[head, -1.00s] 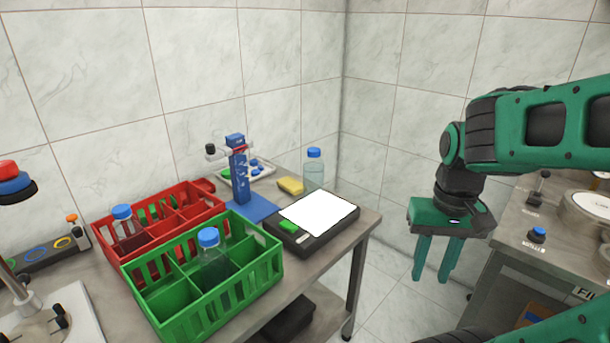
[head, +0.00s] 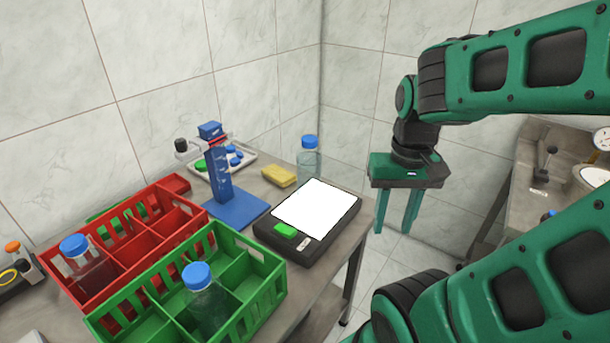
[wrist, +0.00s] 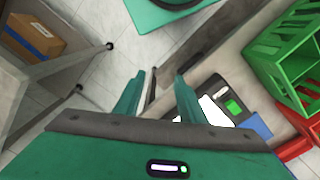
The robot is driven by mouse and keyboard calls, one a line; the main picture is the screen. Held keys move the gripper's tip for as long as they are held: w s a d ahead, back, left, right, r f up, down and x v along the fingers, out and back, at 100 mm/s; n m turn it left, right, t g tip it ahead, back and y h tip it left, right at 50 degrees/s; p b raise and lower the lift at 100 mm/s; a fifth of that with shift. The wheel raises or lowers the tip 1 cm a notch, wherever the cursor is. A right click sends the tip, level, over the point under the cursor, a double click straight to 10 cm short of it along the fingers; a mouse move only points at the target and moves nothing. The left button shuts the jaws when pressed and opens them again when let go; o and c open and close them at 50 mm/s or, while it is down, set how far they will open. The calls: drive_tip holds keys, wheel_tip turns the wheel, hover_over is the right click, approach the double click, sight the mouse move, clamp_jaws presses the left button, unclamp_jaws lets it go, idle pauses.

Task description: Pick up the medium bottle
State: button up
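Three clear bottles with blue caps are in the head view. One bottle (head: 205,305) stands in the green crate (head: 262,292), one bottle (head: 90,268) stands in the red crate (head: 128,268), and one bottle (head: 309,165) stands on the table behind the scale. I cannot tell for sure which is the medium one. My gripper (head: 392,232) is open and empty, fingers pointing down, right of the table and apart from all bottles. In the wrist view, its fingers (wrist: 160,75) are spread with nothing between them; no bottle shows clearly there.
A black scale (head: 306,245) with a white plate and green button sits near the table's right edge. A blue stand (head: 222,180), a yellow sponge (head: 279,176) and a tray of caps (head: 246,157) are behind it. Another bench (head: 535,180) is at right.

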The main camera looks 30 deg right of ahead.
drive_tip(key=o, duration=0.8)
drive_tip(key=shift+w+r+n, duration=0.25)
drive_tip(key=shift+r, duration=0.25)
drive_tip(key=shift+w+r+n, duration=0.25)
drive_tip(key=shift+r, duration=0.25)
drive_tip(key=n+t, duration=0.1)
drive_tip(key=n, duration=1.1)
approach(311, 140)
drive_tip(key=shift+y, duration=0.3)
wheel_tip(311, 140, down, 6)
drive_tip(key=shift+w+d, duration=0.1)
drive_tip(key=shift+w+f, duration=0.2)
drive_tip(key=shift+f, duration=0.1)
drive_tip(key=f, duration=0.4)
drive_tip(key=shift+w+f, duration=0.2)
drive_tip(key=shift+w, duration=0.05)
drive_tip(key=shift+w+f, duration=0.2)
drive_tip(key=shift+f, duration=0.7)
drive_tip(key=shift+w+f, duration=0.15)
drive_tip(key=shift+f, duration=0.75)
drive_tip(key=shift+w+f, duration=0.2)
drive_tip(key=shift+f, duration=0.7)
